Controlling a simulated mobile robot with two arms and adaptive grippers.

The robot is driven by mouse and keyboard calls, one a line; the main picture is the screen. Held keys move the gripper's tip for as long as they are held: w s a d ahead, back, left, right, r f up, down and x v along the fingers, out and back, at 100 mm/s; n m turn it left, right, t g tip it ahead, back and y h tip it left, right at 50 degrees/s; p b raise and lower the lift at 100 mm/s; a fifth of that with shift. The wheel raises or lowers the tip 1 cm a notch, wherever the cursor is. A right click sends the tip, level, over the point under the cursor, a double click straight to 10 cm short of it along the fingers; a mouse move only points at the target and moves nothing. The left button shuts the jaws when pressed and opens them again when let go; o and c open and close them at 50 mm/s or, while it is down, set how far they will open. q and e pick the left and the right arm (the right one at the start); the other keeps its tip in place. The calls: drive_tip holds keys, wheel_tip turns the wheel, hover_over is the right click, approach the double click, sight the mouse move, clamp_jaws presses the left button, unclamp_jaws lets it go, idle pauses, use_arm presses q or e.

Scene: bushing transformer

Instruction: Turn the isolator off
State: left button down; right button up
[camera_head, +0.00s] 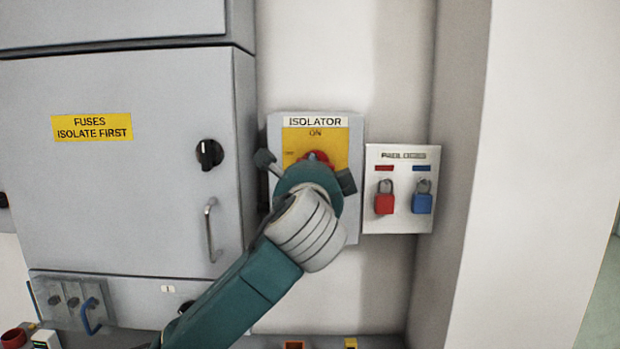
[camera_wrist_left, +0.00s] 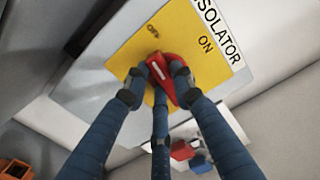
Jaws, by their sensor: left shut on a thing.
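The isolator (camera_head: 356,205) is a grey wall box with a yellow plate (camera_head: 338,140) and "ISOLATOR" and "ON" lettering. In the left wrist view its yellow plate (camera_wrist_left: 190,35) carries "ON" and "OFF" labels. The red rotary handle (camera_wrist_left: 157,68) has a white mark; only its top (camera_head: 317,157) shows in the head view. My left gripper (camera_wrist_left: 160,80) is shut on the red handle, its fingers around it. In the head view my left gripper (camera_head: 308,172) hides most of the handle. I cannot tell exactly which label the handle points to. My right gripper is not in view.
A grey fuse cabinet (camera_head: 110,210) with a black knob (camera_head: 209,154) and a metal pull handle (camera_head: 210,230) stands at left. A padlock board (camera_head: 402,222) with a red padlock (camera_head: 384,202) and a blue padlock (camera_head: 422,202) is close on the isolator's right.

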use_arm(q)
drive_tip(key=shift+f+n, duration=0.15)
drive_tip(key=shift+n, duration=0.55)
drive_tip(key=shift+n+b, duration=0.3)
drive_tip(key=shift+b, duration=0.05)
drive_tip(key=c, duration=1.4)
unclamp_jaws()
drive_tip(key=shift+c, duration=0.2)
drive_tip(key=shift+s, duration=0.1)
drive_tip(key=s, duration=1.1)
drive_tip(key=shift+s, duration=0.4)
